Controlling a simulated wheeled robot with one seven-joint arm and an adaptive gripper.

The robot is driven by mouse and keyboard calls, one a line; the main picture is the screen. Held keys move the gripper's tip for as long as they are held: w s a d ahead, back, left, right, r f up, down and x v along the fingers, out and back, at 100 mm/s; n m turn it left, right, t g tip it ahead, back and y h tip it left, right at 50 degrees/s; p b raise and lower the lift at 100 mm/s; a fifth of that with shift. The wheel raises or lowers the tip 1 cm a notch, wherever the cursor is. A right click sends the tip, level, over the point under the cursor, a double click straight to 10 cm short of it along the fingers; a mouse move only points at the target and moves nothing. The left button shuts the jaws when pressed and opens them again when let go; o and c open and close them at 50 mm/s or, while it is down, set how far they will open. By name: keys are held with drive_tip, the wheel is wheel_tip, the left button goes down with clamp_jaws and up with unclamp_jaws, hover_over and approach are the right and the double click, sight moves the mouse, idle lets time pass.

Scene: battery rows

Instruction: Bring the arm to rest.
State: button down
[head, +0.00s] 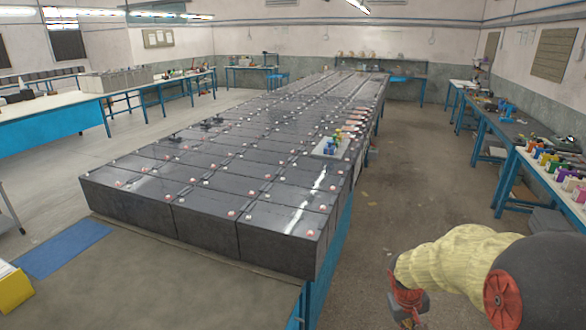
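My gripper (408,312) is in the lower right of the head view, at the end of my arm in its yellowish sleeve. It hangs over the floor to the right of the battery table, apart from the batteries. Its fingers are small and partly cut off by the lower edge, so I cannot tell whether they are open or shut. I see nothing clearly held in it.
Rows of black batteries (210,192) fill the long central table, with a small tray (323,150) of coloured items on top. A bench (572,190) with coloured items stands at right. A blue mat (65,249) lies at left.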

drive_tip(key=s+a+r+t+y, duration=0.1)
drive_tip(key=s+a+r, duration=0.3)
drive_tip(key=s+r, duration=0.3)
drive_tip(key=s+a+r+m+t+y, duration=0.1)
drive_tip(key=s+a+r+t, duration=0.1)
drive_tip(key=s+a+r, duration=0.2)
drive_tip(key=s+a+r+t, duration=0.1)
drive_tip(key=s+a+r, duration=0.3)
drive_tip(key=s+r, duration=0.5)
drive_tip(key=shift+s+a+r+t+y, duration=0.2)
drive_tip(key=shift+s+r+t+y, duration=0.15)
drive_tip(key=shift+s, duration=0.7)
